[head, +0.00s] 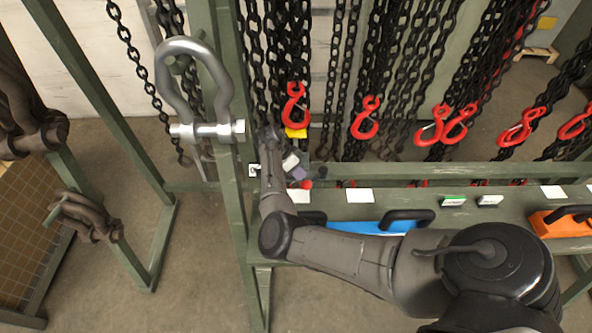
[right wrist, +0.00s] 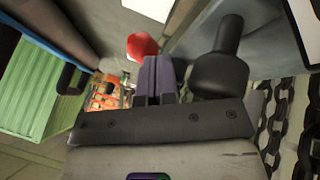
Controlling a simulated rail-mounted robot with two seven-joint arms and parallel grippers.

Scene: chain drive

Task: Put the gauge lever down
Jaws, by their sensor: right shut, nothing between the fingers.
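My right gripper (head: 299,173) is above the green bench at the middle of the head view. In the right wrist view its fingers (right wrist: 155,72) are together, with nothing held between them. A red rounded knob (head: 306,184) is just by the fingertips; it also shows in the right wrist view (right wrist: 142,47), just past the fingers. It may be the end of the gauge lever, but its shaft is hidden and I cannot tell its tilt, or whether it touches the fingers. A black cylindrical part (right wrist: 222,70) is beside the fingers. My left gripper is out of view.
Black chains with red hooks (head: 365,118) hang behind the bench. A large grey shackle (head: 193,85) is at the upper left. A blue tool with a black handle (head: 370,226) and an orange tool (head: 560,224) are at the bench front. A green frame post (head: 232,190) stands left of my gripper.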

